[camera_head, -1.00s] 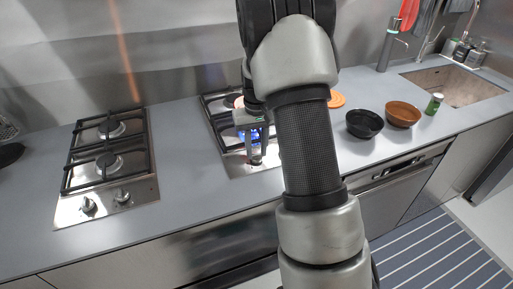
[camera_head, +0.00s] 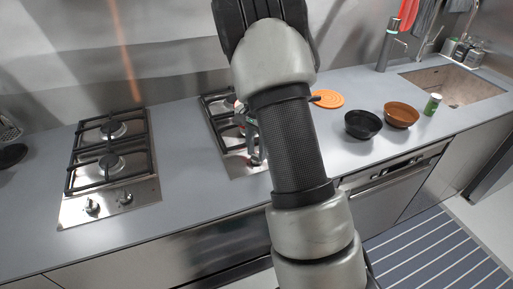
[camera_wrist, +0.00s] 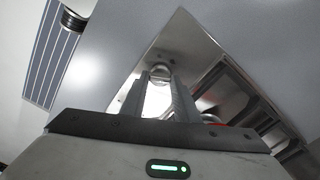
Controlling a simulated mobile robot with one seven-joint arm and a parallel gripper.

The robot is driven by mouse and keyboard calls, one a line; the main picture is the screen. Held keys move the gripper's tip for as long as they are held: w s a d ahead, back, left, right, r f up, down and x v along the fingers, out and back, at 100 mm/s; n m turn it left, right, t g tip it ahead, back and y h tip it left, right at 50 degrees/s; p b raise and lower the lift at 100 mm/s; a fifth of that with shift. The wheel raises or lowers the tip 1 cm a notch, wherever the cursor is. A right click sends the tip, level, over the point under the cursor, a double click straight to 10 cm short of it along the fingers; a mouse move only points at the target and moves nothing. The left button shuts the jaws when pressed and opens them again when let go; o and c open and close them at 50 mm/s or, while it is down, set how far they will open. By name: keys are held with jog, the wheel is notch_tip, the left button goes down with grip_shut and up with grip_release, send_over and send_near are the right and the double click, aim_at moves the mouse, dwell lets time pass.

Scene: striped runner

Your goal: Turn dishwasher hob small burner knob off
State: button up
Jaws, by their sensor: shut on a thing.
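The hob nearer the dishwasher (camera_head: 238,168) is the right one, partly hidden by my arm in the head view. Its steel front panel also shows in the wrist view (camera_wrist: 190,45). A round steel knob (camera_wrist: 160,70) on that panel sits between my fingertips in the wrist view. My gripper (camera_wrist: 160,77) is shut on this knob. In the head view my gripper (camera_head: 256,158) is low over the hob's front panel, mostly behind my arm. The knob's pointer mark cannot be made out.
A second hob (camera_head: 110,165) with two knobs stands to the left. The dishwasher (camera_head: 390,190) is below the counter. Counter between the hobs is clear.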

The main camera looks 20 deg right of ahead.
jog(key=m+p, duration=0.1)
jog(key=m, duration=0.4)
jog(key=shift+m+p, duration=0.3)
jog(key=shift+p, duration=0.1)
dwell(0.4)
jog(key=o, duration=1.1)
notch_tip(320, 180, up, 18)
jog(key=shift+f+p, duration=0.25)
jog(key=shift+p, duration=0.05)
